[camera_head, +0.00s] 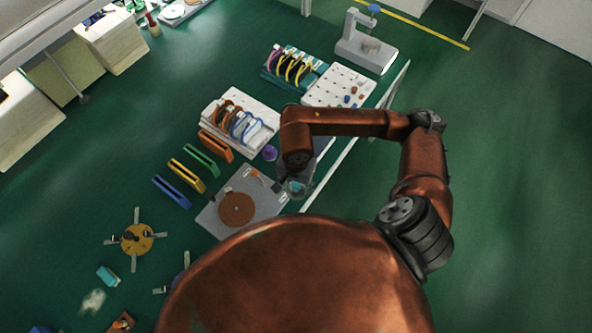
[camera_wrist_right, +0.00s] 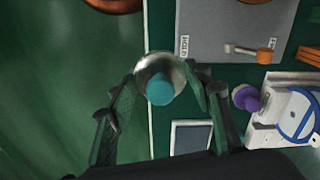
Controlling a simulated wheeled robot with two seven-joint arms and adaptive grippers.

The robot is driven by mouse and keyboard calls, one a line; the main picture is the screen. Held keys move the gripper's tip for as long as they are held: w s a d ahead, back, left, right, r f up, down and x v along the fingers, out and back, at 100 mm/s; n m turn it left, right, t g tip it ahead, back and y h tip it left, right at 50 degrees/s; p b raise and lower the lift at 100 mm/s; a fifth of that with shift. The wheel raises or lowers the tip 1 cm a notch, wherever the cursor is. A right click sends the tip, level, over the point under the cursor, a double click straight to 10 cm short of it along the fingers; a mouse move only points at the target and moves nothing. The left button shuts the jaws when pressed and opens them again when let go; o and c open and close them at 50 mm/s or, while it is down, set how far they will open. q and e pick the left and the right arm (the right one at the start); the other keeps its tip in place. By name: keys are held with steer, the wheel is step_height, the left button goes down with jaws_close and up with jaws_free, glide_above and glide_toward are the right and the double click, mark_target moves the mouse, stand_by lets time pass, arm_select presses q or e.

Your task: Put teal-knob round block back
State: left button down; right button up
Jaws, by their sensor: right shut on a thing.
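The round block (camera_wrist_right: 160,66) is a shiny metal disc with a teal knob (camera_wrist_right: 160,90) on top. In the right wrist view it sits between the two fingers of my right gripper (camera_wrist_right: 164,76), which is shut on it. In the head view my right gripper (camera_head: 296,184) hangs at the right side of the grey plate, and the teal knob shows small between its fingers. The gap below the block cannot be told. The block is over the white edge line of the green table. My left gripper is not in view.
A grey plate (camera_head: 209,217) with a brown disc (camera_head: 236,209) lies left of the gripper. A purple-knob block (camera_head: 270,153) stands close by. A dark framed pad (camera_wrist_right: 191,138) lies near the fingers. Racks, a white peg board (camera_head: 322,92) and a press-like device (camera_head: 366,50) stand farther back.

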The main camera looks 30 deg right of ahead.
steer(key=w+d+f, duration=0.2)
steer(key=w, duration=0.1)
steer(key=w+d+f, duration=0.2)
steer(key=w+f, duration=0.1)
steer(key=w+d+f, duration=0.2)
steer(key=w+f, duration=0.1)
steer(key=w, duration=0.1)
steer(key=shift+w+d+f, duration=0.1)
steer(key=shift+f, duration=0.1)
steer(key=shift+w+d+f, duration=0.15)
steer(key=shift+w+f, duration=0.1)
steer(key=shift+f, duration=0.1)
steer(key=shift+w+f+p, duration=0.1)
steer(key=shift+f+p, duration=0.25)
steer(key=shift+f, duration=1.25)
steer(key=shift+f, duration=0.15)
steer(key=o, duration=1.6)
steer(key=shift+c, duration=0.2)
